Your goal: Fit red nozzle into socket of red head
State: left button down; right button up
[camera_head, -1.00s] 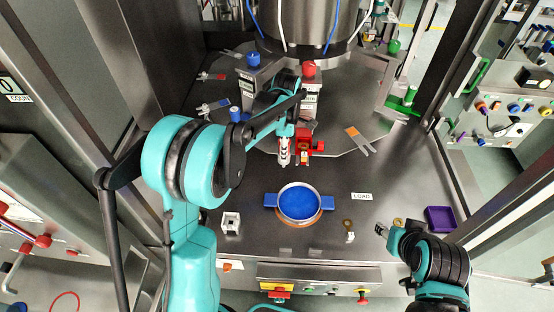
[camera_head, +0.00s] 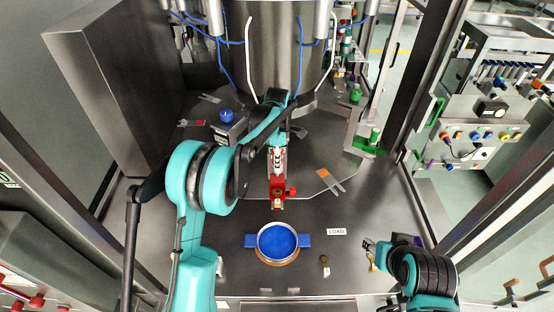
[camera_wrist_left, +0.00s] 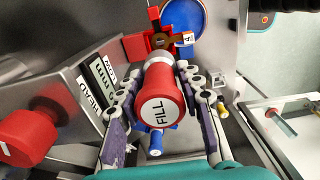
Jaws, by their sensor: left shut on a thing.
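My left gripper (camera_head: 277,160) is shut on the red nozzle (camera_wrist_left: 159,100), which carries a FILL label and has a blue stub (camera_wrist_left: 155,140) at its near end. The purple-backed fingers (camera_wrist_left: 160,85) clasp it from both sides in the left wrist view. The red head (camera_head: 277,189), with a brass-coloured part and a side knob, stands just in front of the gripper. In the left wrist view the red head (camera_wrist_left: 185,39) lies just beyond the nozzle's far end. Whether they touch, and the socket itself, cannot be made out. My right gripper (camera_head: 370,244) is low at the right; its fingers are unclear.
A blue dish (camera_head: 277,242) sits in front of the red head. A LOAD label (camera_head: 337,231) and a small brass-topped piece (camera_head: 324,262) are to its right. A large steel drum (camera_head: 275,50) stands behind. A grey block labelled HEAD (camera_wrist_left: 75,85) is close left of the left gripper.

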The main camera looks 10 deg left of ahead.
pick_arm(q)
jog(key=shift+f+b, duration=0.2)
jog(key=shift+b, duration=0.15)
jog(key=shift+f+b, duration=2.55)
jog(key=shift+f, duration=0.65)
jog(key=shift+b, duration=0.45)
notch_tip(320, 180, down, 6)
jog(key=b, duration=0.4)
jog(key=shift+f+b, duration=0.15)
jog(key=shift+b, duration=0.2)
dwell(1.5)
jog(key=shift+r, duration=0.35)
dwell(1.1)
